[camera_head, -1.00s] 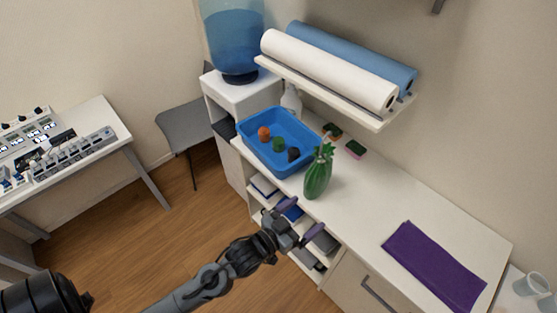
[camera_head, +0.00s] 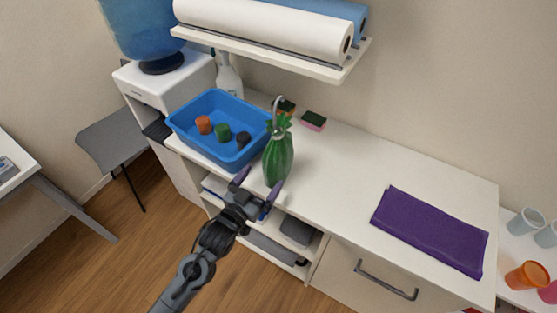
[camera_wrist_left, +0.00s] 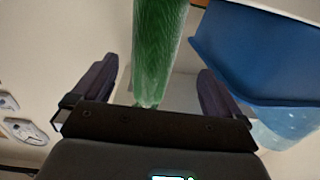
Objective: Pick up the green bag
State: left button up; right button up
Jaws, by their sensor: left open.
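The green bag (camera_head: 278,160) stands upright near the front edge of the white counter (camera_head: 335,165), with a gathered leafy top and a pale hook-shaped piece above it. It also shows in the left wrist view (camera_wrist_left: 158,50), where its top is cut off. My left gripper (camera_head: 256,190) is open, just in front of the bag's lower part. In the left wrist view its two dark fingers (camera_wrist_left: 158,88) stand apart, with the bag appearing between them; I cannot tell whether they touch it. My right gripper is not in view.
A blue bin (camera_head: 187,127) with several small items stands left of the bag. Sponges (camera_head: 313,121) lie behind it. A purple cloth (camera_head: 432,230) lies to the right, with clear counter between. A shelf with paper rolls (camera_head: 265,27) hangs above the back.

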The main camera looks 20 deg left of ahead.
aim_at(274, 167)
pick_arm(q)
jog(key=shift+w+d+b, duration=0.2)
jog(key=shift+w+d, duration=0.1)
jog(key=shift+w, duration=0.75)
jog(key=shift+w+d+b, duration=0.2)
jog(key=shift+w+d, duration=0.1)
jog(key=shift+w, duration=0.7)
jog(key=shift+w+d+b, duration=0.2)
jog(key=shift+w+d, duration=0.1)
jog(key=shift+w, duration=0.75)
jog(key=shift+c, duration=0.3)
jog(key=c, duration=1.2)
